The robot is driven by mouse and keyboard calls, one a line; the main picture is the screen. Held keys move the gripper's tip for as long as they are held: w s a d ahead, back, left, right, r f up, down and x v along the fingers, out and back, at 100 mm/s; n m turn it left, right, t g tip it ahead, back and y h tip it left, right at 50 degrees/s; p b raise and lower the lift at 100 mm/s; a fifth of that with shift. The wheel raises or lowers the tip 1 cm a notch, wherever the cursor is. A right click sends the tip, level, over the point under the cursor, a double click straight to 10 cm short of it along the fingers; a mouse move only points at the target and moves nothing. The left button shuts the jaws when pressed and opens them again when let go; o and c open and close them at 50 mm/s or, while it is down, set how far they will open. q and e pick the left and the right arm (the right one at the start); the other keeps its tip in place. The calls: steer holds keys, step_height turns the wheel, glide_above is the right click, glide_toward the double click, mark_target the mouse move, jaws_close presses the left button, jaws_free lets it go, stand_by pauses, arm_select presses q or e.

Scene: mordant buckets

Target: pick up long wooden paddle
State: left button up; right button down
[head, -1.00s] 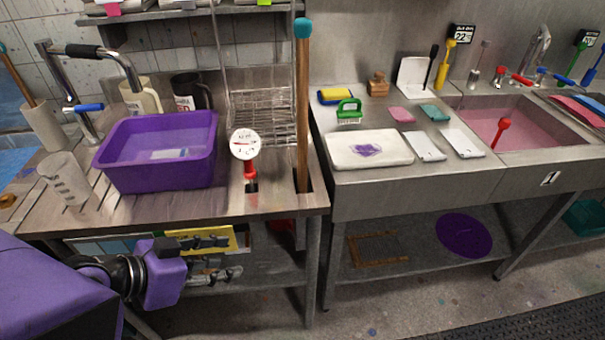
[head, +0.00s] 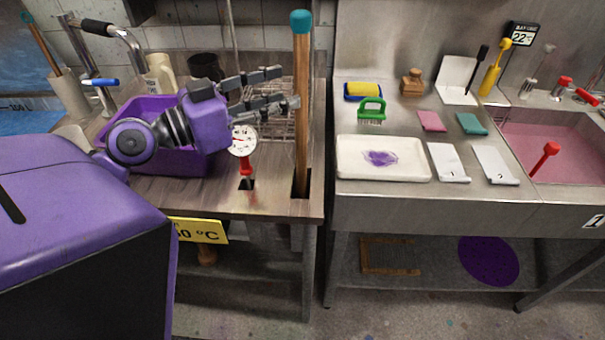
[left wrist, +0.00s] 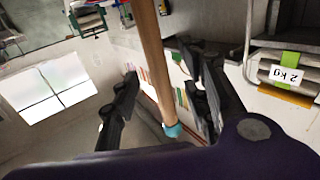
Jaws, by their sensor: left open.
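The long wooden paddle (head: 302,120) stands upright in a slot at the right end of the wooden counter, its teal tip at the top. My left gripper (head: 288,88) is open, its fingers pointing right at the paddle's upper shaft. In the head view the fingertips reach just to the left edge of the shaft. In the left wrist view the paddle (left wrist: 153,55) shows between the two spread fingers, teal end toward the camera. I cannot tell whether either finger touches it. My right gripper is not in view.
A purple tub (head: 150,160) sits behind my left arm. A white dial with a red stem (head: 243,142) stands left of the paddle, near a wire rack (head: 262,120). A steel sink counter (head: 400,210) with a white tray (head: 350,165) lies to the right.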

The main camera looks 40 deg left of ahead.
mark_target(295, 91)
arm_select(q)
steer(key=p+x, duration=0.2)
steer(key=x, duration=0.2)
steer(key=shift+w+d+r, duration=0.2)
steer(key=shift+w+d, duration=0.05)
steer(key=shift+w+f, duration=0.1)
steer(key=shift+w, duration=0.05)
jaws_close()
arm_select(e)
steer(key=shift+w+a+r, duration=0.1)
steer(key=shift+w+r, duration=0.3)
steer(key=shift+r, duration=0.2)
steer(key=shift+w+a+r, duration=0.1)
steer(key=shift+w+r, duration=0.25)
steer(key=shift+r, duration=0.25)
